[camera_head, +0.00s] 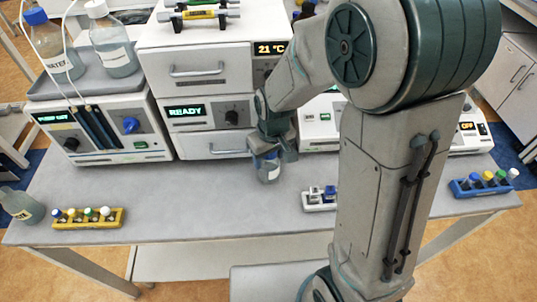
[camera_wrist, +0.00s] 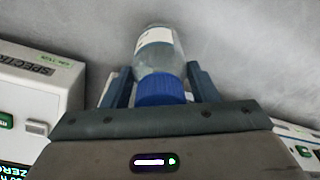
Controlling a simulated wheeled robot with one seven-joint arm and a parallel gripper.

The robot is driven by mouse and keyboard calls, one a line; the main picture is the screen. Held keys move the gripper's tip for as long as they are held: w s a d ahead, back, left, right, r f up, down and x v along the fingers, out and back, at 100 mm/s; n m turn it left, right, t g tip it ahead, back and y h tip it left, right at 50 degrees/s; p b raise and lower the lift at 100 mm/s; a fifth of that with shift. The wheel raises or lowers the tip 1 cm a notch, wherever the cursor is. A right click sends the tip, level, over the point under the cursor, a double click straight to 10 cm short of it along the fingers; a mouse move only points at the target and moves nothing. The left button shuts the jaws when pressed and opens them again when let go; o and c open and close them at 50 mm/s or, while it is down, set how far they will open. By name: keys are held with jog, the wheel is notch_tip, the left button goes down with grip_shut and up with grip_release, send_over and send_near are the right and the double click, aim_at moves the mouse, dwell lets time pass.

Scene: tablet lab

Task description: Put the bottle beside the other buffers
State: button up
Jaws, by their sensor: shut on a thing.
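A clear bottle with a white label (camera_head: 268,171) is in my gripper (camera_head: 272,155), over the middle of the bench. The wrist view shows the bottle (camera_wrist: 157,55) with its blue cap (camera_wrist: 160,89) nearest the palm, between the two fingers of my gripper (camera_wrist: 159,85). I cannot tell whether its base touches the bench. Two larger bottles stand on the left instrument: one labelled WATER with a blue cap (camera_head: 53,47), one with a white cap (camera_head: 114,47). Another clear bottle (camera_head: 20,206) is at the bench's left edge.
A yellow rack (camera_head: 88,224) with vials is at front left, a white rack (camera_head: 321,207) right of the bottle, and a blue rack (camera_head: 484,191) far right. Instruments line the back, including the READY unit (camera_head: 207,110). The bench (camera_head: 190,205) is clear between the yellow rack and bottle.

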jog(key=shift+f, duration=0.2)
jog(key=o, duration=1.2)
jog(key=shift+r, duration=0.15)
